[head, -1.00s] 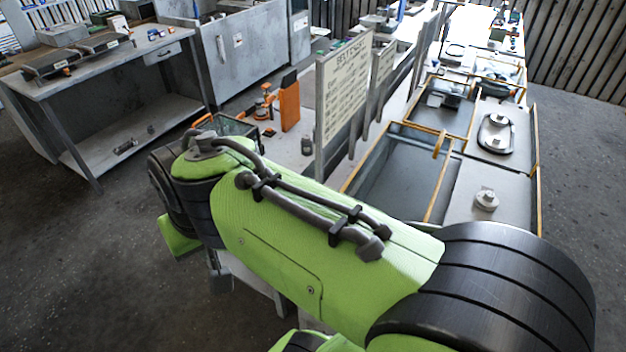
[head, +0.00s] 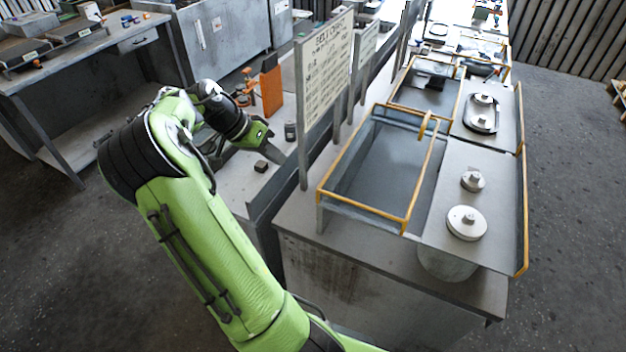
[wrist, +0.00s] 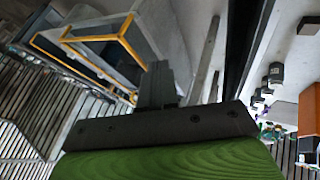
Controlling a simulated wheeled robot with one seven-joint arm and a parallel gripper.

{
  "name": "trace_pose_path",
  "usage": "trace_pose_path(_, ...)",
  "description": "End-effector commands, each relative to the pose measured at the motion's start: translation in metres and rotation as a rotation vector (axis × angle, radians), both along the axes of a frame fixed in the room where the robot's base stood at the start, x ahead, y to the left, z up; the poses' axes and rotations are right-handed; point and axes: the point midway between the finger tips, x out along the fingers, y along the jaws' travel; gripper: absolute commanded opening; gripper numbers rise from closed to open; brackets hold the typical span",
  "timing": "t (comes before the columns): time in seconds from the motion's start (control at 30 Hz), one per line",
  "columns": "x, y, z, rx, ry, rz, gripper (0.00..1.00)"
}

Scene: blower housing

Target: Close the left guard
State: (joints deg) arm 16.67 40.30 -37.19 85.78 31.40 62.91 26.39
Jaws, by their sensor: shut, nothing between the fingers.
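A near guard (head: 360,206) with a yellow frame and clear panels stands over a grey recess on the bench. A yellow handle (head: 425,125) sits at its far right side. A second yellow-framed guard (head: 460,92) is farther along the bench. I cannot tell for sure which is the left one, or how far each is open. In the wrist view a yellow-edged guard (wrist: 100,38) shows at upper left. My gripper (head: 280,153) is left of the signboard, apart from both guards. Its dark fingers show in the wrist view (wrist: 156,82), shut and empty.
A signboard (head: 325,72) on posts stands between my gripper and the near guard. Round lidded parts (head: 466,223) are at the bench's right. An orange block (head: 271,85) and a small dark block (head: 261,166) are near my gripper. The floor at right (head: 575,200) is clear.

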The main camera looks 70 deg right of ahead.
Motion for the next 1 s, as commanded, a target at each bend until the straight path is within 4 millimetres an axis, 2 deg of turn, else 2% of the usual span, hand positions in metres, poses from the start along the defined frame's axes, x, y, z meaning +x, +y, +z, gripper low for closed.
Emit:
trace_pose_path(0.43, -0.048, -0.029, -0.078, 0.008, 0.001, 0.001, 0.00)
trace_pose_path(0.6, -0.075, -0.026, -0.075, 0.006, -0.002, 0.004, 0.00)
trace_pose_path(0.7, -0.083, -0.025, -0.074, 0.005, -0.002, 0.005, 0.00)
trace_pose_path(1.0, -0.085, -0.025, -0.075, 0.006, -0.002, 0.006, 0.00)
